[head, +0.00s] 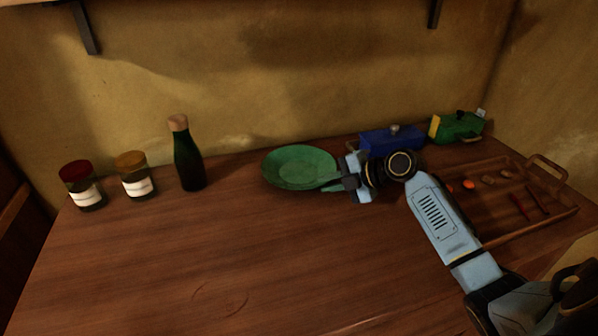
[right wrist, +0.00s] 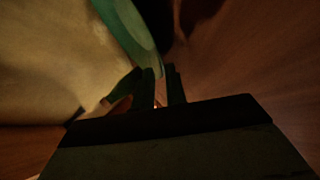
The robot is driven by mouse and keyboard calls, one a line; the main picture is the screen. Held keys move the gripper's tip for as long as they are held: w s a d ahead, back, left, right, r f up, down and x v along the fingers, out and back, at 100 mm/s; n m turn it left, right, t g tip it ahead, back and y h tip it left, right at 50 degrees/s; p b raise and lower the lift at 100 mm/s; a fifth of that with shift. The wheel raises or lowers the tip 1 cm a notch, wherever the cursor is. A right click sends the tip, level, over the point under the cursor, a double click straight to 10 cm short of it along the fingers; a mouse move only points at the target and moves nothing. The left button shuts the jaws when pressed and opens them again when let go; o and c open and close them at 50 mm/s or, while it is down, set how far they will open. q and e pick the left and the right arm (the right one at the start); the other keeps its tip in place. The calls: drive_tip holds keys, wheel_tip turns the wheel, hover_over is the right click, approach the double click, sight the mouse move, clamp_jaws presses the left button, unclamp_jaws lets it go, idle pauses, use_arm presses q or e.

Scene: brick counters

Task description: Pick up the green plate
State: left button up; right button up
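The green plate (head: 298,167) is a round, shallow dish at the back middle of the wooden counter, near the wall. My right gripper (head: 340,186) is at the plate's right rim in the head view. In the right wrist view, the plate's edge (right wrist: 130,32) runs down to the right gripper's fingers (right wrist: 162,88). These stand close together with the thin rim between them, so the gripper looks shut on it. I cannot tell whether the plate is clear of the counter. My left gripper is not in view.
A dark bottle (head: 187,158) with two jars, red-lidded (head: 83,188) and orange-lidded (head: 135,177), stands at the left. A blue box (head: 392,138) and a green-yellow box (head: 458,127) are behind my right arm. A wooden tray (head: 530,232) holds small items at right. The front-left counter is clear.

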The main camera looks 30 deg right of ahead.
sight(315, 186)
drive_tip(key=x, duration=0.3)
drive_tip(key=shift+f, duration=0.1)
clamp_jaws()
